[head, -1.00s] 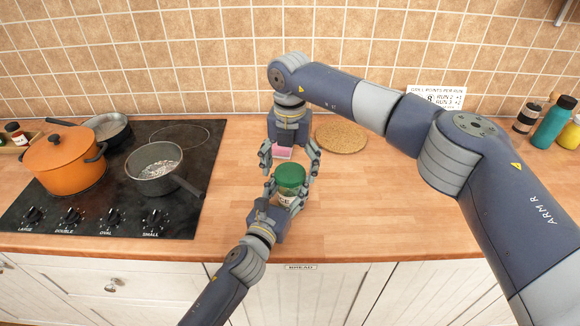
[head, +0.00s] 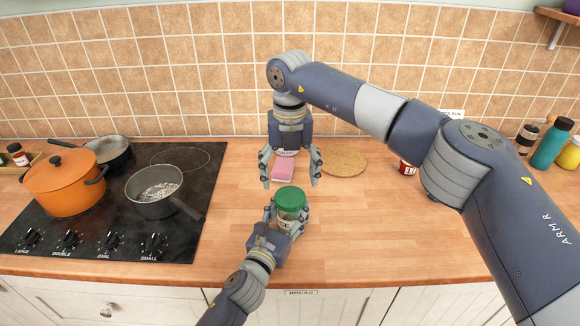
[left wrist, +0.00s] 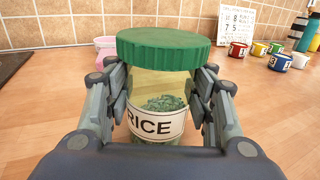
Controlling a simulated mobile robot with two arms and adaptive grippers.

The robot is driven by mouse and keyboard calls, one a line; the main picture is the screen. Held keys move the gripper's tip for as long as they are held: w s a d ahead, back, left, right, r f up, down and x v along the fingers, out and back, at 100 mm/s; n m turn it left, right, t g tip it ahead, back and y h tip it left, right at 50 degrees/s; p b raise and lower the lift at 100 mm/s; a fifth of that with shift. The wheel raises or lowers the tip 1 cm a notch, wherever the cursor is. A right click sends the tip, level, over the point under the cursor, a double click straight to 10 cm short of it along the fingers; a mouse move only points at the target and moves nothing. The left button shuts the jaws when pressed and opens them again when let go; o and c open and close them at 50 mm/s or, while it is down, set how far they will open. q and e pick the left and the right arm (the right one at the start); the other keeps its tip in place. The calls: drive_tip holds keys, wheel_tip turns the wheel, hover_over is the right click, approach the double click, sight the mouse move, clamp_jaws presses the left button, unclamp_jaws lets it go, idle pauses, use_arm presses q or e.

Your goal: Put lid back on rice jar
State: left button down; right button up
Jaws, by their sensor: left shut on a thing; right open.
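The rice jar (head: 291,216) is clear, stands upright on the wooden worktop and has a green lid (head: 293,197) on its top. In the left wrist view the jar (left wrist: 160,108) shows its RICE label and contents, and the lid (left wrist: 163,49) looks level on the rim. My left gripper (head: 287,211) is shut on the jar's sides below the lid; its fingers (left wrist: 158,92) flank the glass in the left wrist view. My right gripper (head: 290,181) is open and empty, pointing down just behind the lid and apart from it.
A pink object (head: 283,169) and a round cork mat (head: 344,162) lie behind the jar. A hob with an orange pot (head: 62,188) and a saucepan (head: 153,190) is at the left. Worktop right of the jar is clear.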

sight(290, 196)
drive_tip(key=n, duration=0.2)
drive_tip(key=r+n, duration=0.1)
drive_tip(key=n, duration=0.4)
drive_tip(key=shift+r, duration=0.35)
drive_tip(key=n, duration=0.2)
drive_tip(key=r+n, duration=0.1)
drive_tip(key=n, duration=0.2)
drive_tip(key=shift+n, duration=0.3)
drive_tip(key=shift+f, duration=4)
drive_tip(key=shift+c, duration=0.2)
drive_tip(key=c, duration=1.1)
drive_tip(key=shift+o, duration=0.2)
